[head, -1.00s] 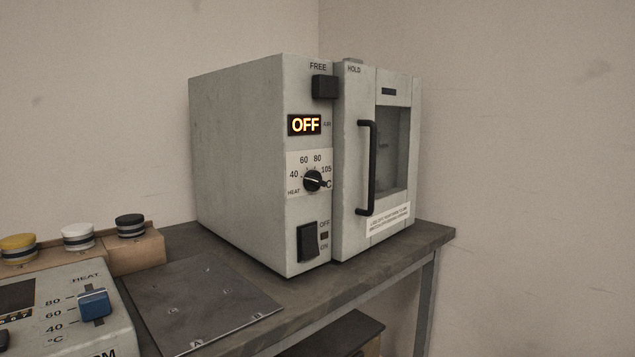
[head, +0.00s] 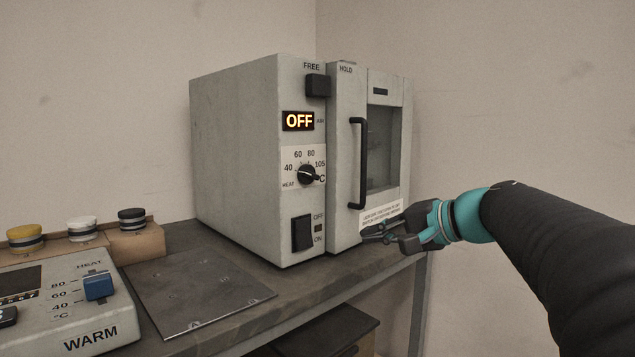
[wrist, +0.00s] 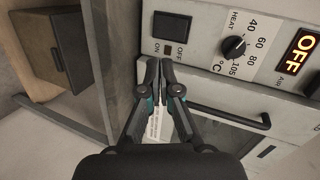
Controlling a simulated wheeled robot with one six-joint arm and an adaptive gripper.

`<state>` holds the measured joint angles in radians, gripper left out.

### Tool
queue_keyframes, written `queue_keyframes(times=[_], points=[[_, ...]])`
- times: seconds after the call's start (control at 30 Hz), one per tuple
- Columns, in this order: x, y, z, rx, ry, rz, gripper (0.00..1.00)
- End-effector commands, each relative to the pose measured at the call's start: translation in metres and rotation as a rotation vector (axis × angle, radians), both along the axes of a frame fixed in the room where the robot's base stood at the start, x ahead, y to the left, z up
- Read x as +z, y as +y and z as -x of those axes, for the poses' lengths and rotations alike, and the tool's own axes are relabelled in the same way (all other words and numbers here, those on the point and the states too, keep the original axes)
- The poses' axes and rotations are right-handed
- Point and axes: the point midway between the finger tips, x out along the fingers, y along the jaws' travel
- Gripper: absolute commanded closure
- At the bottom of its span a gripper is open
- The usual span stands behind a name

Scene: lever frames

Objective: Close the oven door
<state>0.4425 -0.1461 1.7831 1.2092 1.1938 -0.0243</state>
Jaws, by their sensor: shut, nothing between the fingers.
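The grey oven (head: 240,150) stands on the dark bench, its display reading OFF. Its door (head: 344,150) is at the right of the front, with a window (head: 381,145) and a black vertical handle (head: 359,165). The door looks close to the front panel; I cannot tell if it is fully shut. My gripper (head: 370,235) is shut and empty, in front of the door's lower part, below the handle. In the wrist view its fingertips (wrist: 160,66) are together near the black rocker switch (wrist: 172,26), with the handle (wrist: 232,116) to their right.
A warming unit (head: 70,305) with a blue slider is at the lower left. Capped jars in a wooden rack (head: 140,245) stand behind it. A flat metal plate (head: 200,290) lies before the oven. A dark box (head: 345,325) is below the bench. Walls are behind and right.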

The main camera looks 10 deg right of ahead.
Motion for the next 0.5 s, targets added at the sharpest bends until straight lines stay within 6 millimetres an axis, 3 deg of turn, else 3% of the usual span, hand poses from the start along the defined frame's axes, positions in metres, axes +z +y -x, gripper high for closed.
queue_keyframes(times=[0.03,0.1,0.23,0.37,0.5], points=[[0.014,-0.019,-0.017,-0.020,-0.035,-0.070,1.00],[0.037,-0.038,-0.033,-0.037,-0.087,-0.155,1.00],[0.066,-0.066,-0.050,-0.054,-0.162,-0.259,1.00],[0.080,-0.079,-0.056,-0.060,-0.200,-0.305,1.00],[0.083,-0.073,-0.064,-0.058,-0.207,-0.315,1.00]])
